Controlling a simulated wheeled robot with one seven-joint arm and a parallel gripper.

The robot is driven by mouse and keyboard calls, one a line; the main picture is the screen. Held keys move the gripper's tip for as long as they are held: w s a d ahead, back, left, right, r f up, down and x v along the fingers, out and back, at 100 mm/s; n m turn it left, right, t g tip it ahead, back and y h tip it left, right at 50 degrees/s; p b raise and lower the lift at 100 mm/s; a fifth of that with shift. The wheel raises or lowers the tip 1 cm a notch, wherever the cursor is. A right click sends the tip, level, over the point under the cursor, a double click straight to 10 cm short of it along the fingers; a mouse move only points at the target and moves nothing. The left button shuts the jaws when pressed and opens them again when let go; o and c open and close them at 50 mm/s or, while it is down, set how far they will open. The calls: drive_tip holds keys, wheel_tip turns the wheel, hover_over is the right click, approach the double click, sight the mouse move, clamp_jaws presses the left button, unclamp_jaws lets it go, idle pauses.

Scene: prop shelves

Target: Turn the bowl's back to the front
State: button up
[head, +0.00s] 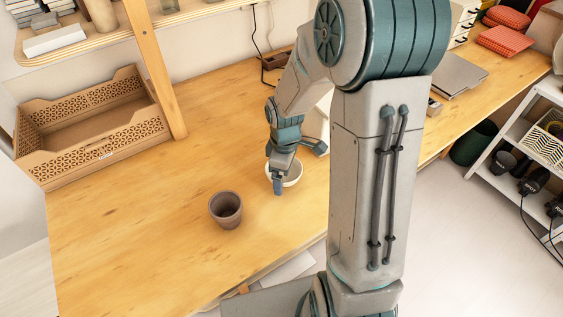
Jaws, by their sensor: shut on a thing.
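A white bowl (293,174) stands on the wooden table, close to the right of my gripper. My gripper (278,185) points down at the bowl's left side, with one finger outside the near left wall. It is shut on the bowl's rim. The other finger and part of the bowl's left side are hidden behind the gripper. The right side of the bowl is close to my arm column in the picture. I cannot tell the bowl's back from its front in this view.
A brown cup (226,209) stands to the left of the bowl, nearer the table's front edge. A cardboard tray (92,150) sits at the back left beside a wooden post (155,70). The table (120,235) is clear at the left front.

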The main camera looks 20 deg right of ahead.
drive_tip(key=m+b, duration=0.1)
drive_tip(key=m, duration=0.2)
drive_tip(key=shift+s+a+f, duration=0.1)
drive_tip(key=m, duration=0.5)
drive_tip(key=shift+m, duration=0.4)
drive_tip(key=m, duration=0.4)
drive_tip(key=shift+m, duration=0.4)
drive_tip(key=m, duration=0.2)
drive_tip(key=m+p, duration=0.1)
drive_tip(key=m, duration=0.1)
drive_tip(key=shift+r+m, duration=0.2)
drive_tip(key=shift+m, duration=0.2)
drive_tip(key=m+p, duration=0.2)
drive_tip(key=m, duration=0.1)
drive_tip(key=shift+r+m, duration=0.1)
drive_tip(key=shift+m, duration=0.3)
drive_tip(key=m+p, duration=0.2)
drive_tip(key=m, duration=0.2)
drive_tip(key=shift+m+p, duration=0.3)
drive_tip(key=shift+p, duration=0.05)
drive_tip(key=m+p, duration=0.2)
drive_tip(key=m, duration=0.2)
drive_tip(key=shift+p, duration=0.35)
drive_tip(key=m+p, duration=0.2)
drive_tip(key=m, duration=0.2)
drive_tip(key=shift+f+b, duration=0.55)
drive_tip(key=shift+f, duration=0.45)
